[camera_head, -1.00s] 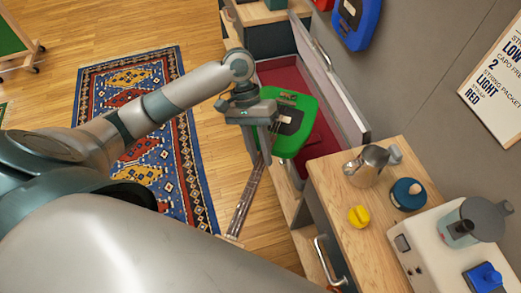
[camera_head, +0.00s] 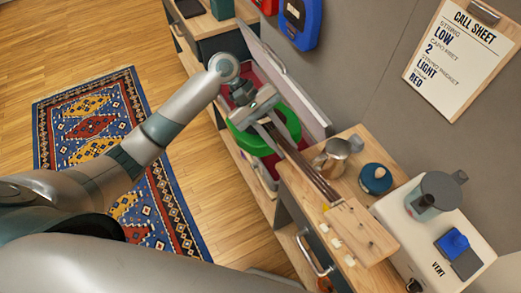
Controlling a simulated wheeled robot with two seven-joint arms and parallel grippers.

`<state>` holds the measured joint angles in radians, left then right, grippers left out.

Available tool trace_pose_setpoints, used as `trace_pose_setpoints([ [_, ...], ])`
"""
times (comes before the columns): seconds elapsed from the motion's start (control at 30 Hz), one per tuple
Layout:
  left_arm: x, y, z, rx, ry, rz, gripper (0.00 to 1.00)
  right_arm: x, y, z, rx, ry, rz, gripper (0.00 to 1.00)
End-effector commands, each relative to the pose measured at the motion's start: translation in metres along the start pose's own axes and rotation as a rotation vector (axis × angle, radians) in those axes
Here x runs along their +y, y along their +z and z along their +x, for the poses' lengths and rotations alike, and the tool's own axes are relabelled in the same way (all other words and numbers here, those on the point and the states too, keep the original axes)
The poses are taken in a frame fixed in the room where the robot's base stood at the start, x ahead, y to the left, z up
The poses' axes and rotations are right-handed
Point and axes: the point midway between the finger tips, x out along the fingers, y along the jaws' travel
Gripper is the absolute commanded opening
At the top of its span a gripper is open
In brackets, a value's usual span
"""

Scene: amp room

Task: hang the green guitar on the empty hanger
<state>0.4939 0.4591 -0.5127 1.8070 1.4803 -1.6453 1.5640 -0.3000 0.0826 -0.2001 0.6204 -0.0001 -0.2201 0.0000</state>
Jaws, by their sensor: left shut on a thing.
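The green guitar (camera_head: 243,138) is in the camera_head view, upper middle, its body above or in front of an open red-lined case. Its neck (camera_head: 311,176) points down and right, and its wooden headstock (camera_head: 362,232) is over the wooden counter; I cannot tell whether it touches. My left gripper (camera_head: 272,126) is shut on the green guitar near where neck and body meet, hiding part of the body. A blue guitar (camera_head: 311,25) and part of a red one (camera_head: 267,5) show at the wall. No empty hanger is clearly visible. My right gripper is out of view.
The counter (camera_head: 297,193) holds a metal jug (camera_head: 331,160), a round blue-green item (camera_head: 375,178) and a white appliance (camera_head: 403,222), close to the neck and headstock. The case's raised lid (camera_head: 309,107) stands behind the guitar. The rug (camera_head: 90,125) and floor at left are clear.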

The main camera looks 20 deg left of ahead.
Motion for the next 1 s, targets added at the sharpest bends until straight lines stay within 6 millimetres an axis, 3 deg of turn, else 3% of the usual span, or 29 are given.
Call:
trace_pose_setpoints([
  [0.1,0.029,0.013,-0.005,-0.037,0.105,-0.103,0.0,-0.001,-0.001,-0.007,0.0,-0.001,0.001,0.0],
  [0.5,0.108,0.044,-0.033,-0.172,0.525,-0.437,0.0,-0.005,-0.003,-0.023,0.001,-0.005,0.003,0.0],
  [1.0,0.172,0.07,-0.099,-0.334,1.088,-0.648,0.0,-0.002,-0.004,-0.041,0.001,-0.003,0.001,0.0],
])
